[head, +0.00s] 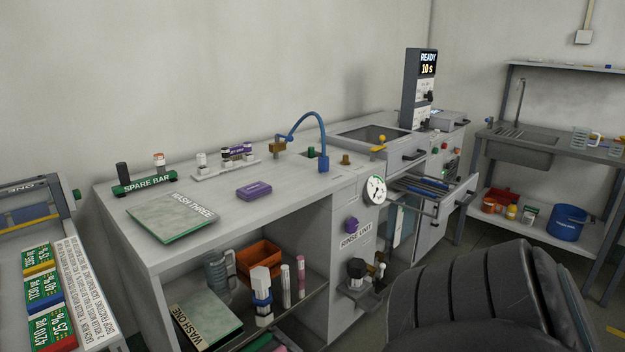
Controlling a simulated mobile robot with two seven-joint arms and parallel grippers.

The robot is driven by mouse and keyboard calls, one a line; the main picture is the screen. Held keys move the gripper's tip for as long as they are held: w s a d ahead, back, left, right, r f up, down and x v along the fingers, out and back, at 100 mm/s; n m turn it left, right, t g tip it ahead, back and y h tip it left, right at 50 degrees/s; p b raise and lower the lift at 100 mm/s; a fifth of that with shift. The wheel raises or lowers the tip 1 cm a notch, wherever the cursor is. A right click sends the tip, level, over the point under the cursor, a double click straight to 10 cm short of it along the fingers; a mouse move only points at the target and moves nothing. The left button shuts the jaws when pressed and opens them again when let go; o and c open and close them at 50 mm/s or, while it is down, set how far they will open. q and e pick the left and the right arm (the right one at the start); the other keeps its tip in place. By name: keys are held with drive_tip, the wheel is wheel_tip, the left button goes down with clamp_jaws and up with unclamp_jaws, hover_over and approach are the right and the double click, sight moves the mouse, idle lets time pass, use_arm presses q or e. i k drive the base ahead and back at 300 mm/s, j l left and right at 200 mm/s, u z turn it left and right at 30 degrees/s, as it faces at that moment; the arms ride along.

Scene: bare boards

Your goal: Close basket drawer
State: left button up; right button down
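The basket drawer (424,188) stands pulled out from the right part of the grey rinse unit, below the worktop. Blue and grey bars lie across it inside a thin metal frame. Its grey front (457,195) stands out to the right, apart from the cabinet. Neither of my grippers shows in the head view.
A large dark ribbed shape (485,305) fills the lower right and hides floor. A round gauge (375,190) stands left of the drawer. A sink bench (549,144) with a blue bucket (567,222) is at the right. The worktop (300,178) holds several small items.

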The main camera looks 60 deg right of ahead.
sight(447, 199)
drive_tip(key=z, duration=2.95)
drive_tip(key=i+l+u, duration=0.1)
drive_tip(key=i, duration=0.4)
drive_tip(key=i+l, duration=0.1)
drive_tip(key=i, duration=0.35)
drive_tip(key=i+l+u, duration=0.15)
drive_tip(key=i, duration=0.35)
drive_tip(key=i+l+u, duration=0.1)
drive_tip(key=i, duration=0.35)
drive_tip(key=i+l+u, duration=0.1)
drive_tip(key=i+l, duration=0.15)
drive_tip(key=i, duration=0.25)
drive_tip(key=i+l, duration=0.25)
drive_tip(key=i, duration=0.2)
drive_tip(key=j+u, duration=0.05)
